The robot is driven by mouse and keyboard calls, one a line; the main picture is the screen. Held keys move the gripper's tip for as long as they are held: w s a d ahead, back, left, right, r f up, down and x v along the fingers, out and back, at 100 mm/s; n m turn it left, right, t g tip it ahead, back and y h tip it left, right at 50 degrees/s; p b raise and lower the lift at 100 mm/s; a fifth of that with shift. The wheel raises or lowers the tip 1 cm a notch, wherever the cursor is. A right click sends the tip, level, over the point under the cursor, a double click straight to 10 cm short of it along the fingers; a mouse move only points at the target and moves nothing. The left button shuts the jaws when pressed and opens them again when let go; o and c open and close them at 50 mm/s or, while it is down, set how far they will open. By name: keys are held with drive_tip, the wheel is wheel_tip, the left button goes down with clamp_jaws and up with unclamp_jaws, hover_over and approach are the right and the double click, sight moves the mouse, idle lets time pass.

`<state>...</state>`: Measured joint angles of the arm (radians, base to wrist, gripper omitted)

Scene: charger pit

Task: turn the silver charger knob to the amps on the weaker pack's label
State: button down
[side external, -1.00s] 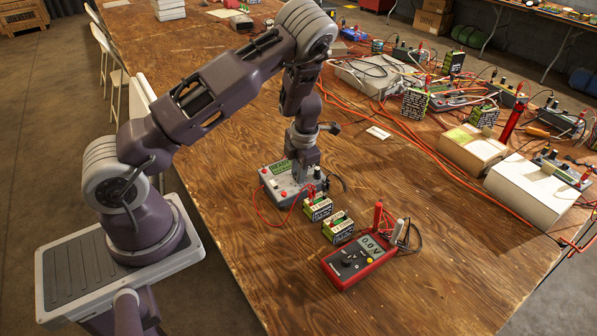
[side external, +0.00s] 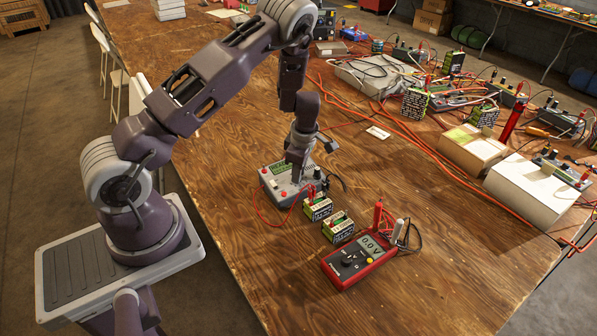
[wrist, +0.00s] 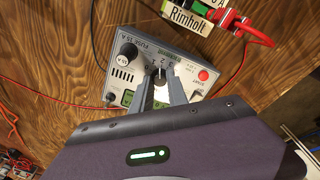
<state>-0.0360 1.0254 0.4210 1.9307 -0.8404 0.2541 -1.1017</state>
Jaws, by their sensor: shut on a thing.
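The grey charger (side external: 285,190) stands on the wooden table below my arm. In the wrist view its panel (wrist: 200,60) carries small numbers, a red button and a larger black knob. My gripper (wrist: 161,84) reaches down onto the panel, its two fingers shut around the silver knob, which they mostly hide. The setting under the knob's pointer cannot be made out. Two battery packs, the nearer (side external: 338,229) and the farther (side external: 318,208), stand to the charger's right. Their labels are too small to read in the side view. A partly visible pack label in the wrist view reads Rimholt (wrist: 186,15).
A red multimeter (side external: 358,262) reading 0.0 V lies in front of the packs. Red leads curl beside the charger. White boxes (side external: 535,195) and more wired packs crowd the table's right. The front left of the table is bare.

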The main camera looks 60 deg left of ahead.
drive_tip(key=m, duration=0.5)
drive_tip(key=shift+m, duration=0.3)
drive_tip(key=m, duration=0.4)
drive_tip(key=shift+m, duration=0.3)
drive_tip(key=m, duration=0.4)
drive_tip(key=shift+w, duration=0.1)
drive_tip(key=m, duration=0.5)
drive_tip(key=shift+m, duration=0.4)
drive_tip(key=c, duration=1.3)
unclamp_jaws()
